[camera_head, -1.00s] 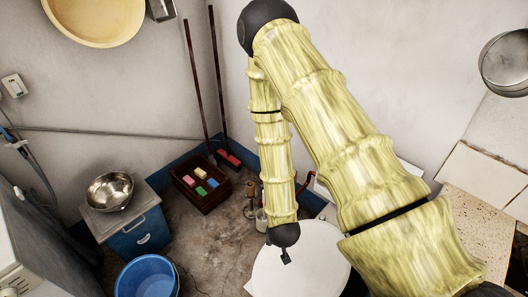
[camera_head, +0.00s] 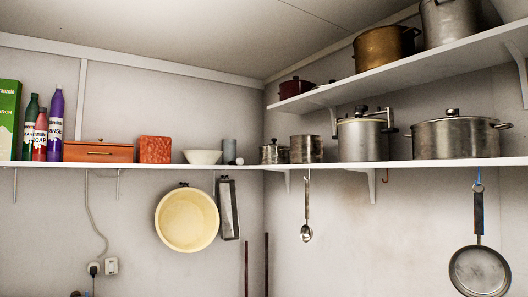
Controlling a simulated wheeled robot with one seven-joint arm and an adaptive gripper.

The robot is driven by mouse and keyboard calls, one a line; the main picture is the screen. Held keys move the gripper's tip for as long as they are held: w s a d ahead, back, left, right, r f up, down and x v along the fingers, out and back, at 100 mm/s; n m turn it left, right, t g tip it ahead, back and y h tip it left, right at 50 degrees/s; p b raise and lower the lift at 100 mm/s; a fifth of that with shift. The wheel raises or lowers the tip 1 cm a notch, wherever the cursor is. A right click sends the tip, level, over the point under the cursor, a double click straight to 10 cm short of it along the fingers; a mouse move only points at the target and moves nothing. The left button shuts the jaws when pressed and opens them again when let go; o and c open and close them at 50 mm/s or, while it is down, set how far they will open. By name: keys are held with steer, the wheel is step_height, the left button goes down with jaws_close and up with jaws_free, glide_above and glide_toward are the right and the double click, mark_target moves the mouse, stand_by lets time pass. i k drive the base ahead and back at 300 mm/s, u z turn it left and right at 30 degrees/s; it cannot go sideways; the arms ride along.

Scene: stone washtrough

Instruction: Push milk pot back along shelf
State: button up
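No pot here is plainly marked as the milk pot. On the lower right shelf (camera_head: 350,165), near the corner, stands a small straight-sided metal pot (camera_head: 306,149). A smaller lidded metal pot (camera_head: 270,153) stands to its left, close to the corner. To its right are a taller lidded pot (camera_head: 362,140) and a wide lidded pot (camera_head: 455,138). I cannot tell for sure which is the milk pot. My gripper and arm are out of view.
An upper shelf (camera_head: 400,72) holds a brown pot (camera_head: 383,48) and others. The left shelf holds bottles (camera_head: 55,125), a wooden box (camera_head: 97,151) and a white bowl (camera_head: 203,157). A ladle (camera_head: 307,215) and a pan (camera_head: 479,270) hang below the right shelf.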

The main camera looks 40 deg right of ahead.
mark_target(307, 148)
steer(key=u, duration=0.25)
steer(key=i, duration=1.5)
steer(key=z, duration=1.6)
steer(key=i, duration=0.65)
steer(key=z, duration=0.75)
